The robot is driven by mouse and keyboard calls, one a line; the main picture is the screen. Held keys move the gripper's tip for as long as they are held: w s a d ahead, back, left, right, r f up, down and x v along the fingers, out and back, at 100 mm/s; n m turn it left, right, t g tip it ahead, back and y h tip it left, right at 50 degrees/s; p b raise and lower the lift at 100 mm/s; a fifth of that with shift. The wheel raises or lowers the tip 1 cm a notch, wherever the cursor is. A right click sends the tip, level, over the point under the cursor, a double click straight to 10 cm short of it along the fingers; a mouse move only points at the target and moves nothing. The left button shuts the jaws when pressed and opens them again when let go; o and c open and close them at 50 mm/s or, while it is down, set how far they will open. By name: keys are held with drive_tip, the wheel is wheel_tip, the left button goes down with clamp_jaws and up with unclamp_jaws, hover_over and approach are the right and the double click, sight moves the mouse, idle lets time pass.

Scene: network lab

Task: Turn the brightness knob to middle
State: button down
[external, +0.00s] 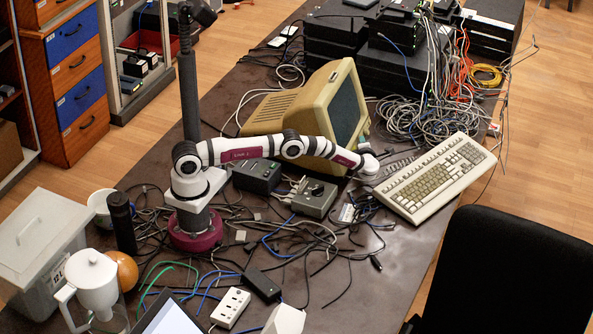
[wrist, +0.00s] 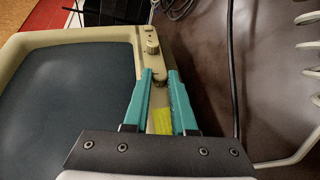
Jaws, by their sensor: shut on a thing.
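The beige CRT monitor (external: 300,105) stands on the table with its dark screen facing right. In the wrist view its beige bezel (wrist: 75,38) carries small round knobs along the right strip, one (wrist: 152,47) just beyond my fingertips and another (wrist: 149,29) farther up. My gripper (wrist: 160,74) has its two teal fingers at this strip, a narrow gap between them.
A beige keyboard (external: 436,178) lies right of my wrist. A grey box with a dial (external: 314,196) and a dark box (external: 257,176) sit below my arm. Cable tangles cover much of the table. A yellow label (wrist: 161,121) is on the bezel strip between my fingers.

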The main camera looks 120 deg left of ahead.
drive_tip(key=shift+w, duration=0.1)
drive_tip(key=c, duration=0.7)
unclamp_jaws()
drive_tip(key=v, duration=1.5)
drive_tip(key=shift+w+d+r, duration=0.1)
drive_tip(key=shift+w+d, duration=0.05)
drive_tip(key=shift+d, duration=0.2)
